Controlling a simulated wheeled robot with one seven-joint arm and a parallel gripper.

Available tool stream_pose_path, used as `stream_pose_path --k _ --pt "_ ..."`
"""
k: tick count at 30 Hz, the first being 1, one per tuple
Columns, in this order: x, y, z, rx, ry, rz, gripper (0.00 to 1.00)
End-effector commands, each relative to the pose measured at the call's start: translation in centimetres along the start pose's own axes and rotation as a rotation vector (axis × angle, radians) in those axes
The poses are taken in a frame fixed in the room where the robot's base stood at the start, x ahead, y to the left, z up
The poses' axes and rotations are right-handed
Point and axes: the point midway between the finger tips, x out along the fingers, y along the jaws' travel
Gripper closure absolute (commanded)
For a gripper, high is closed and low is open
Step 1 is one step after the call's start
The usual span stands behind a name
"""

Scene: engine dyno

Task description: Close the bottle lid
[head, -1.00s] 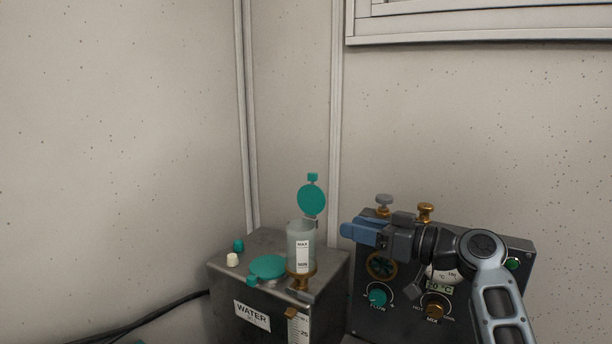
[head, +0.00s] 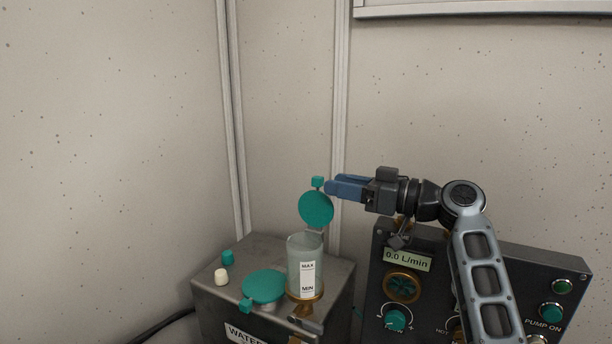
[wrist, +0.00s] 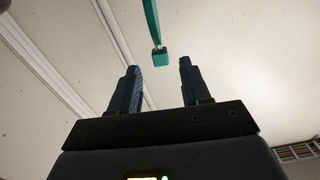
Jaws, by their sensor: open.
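The translucent bottle (head: 304,258) with MAX and MIN marks stands upright on a brass fitting on the metal water tank. Its round teal lid (head: 316,209) is hinged open and stands upright above the bottle's back rim, with a small tab on top. My gripper (head: 329,187) is at the upper right of the lid, its blue fingers pointing left near the tab; I cannot tell whether they touch it. In the wrist view the gripper (wrist: 158,72) has its two fingers apart with nothing between them, and the lid (wrist: 152,22) shows edge-on beyond the fingertips.
The water tank (head: 340,300) also carries a second flat teal cap (head: 263,287), a teal knob (head: 227,257) and a white knob (head: 221,277). A dark control panel (head: 510,270) with dials and buttons stands at right, below my arm. A wall is behind.

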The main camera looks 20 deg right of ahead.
Motion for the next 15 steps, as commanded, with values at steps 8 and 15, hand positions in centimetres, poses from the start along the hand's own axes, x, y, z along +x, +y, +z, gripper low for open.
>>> stream_pose_path --k 8,15 --pt "4.0 -0.1 -0.2 0.001 -0.001 -0.003 0.53" --pt "6.8 -0.1 -0.1 0.001 -0.001 -0.001 0.53"
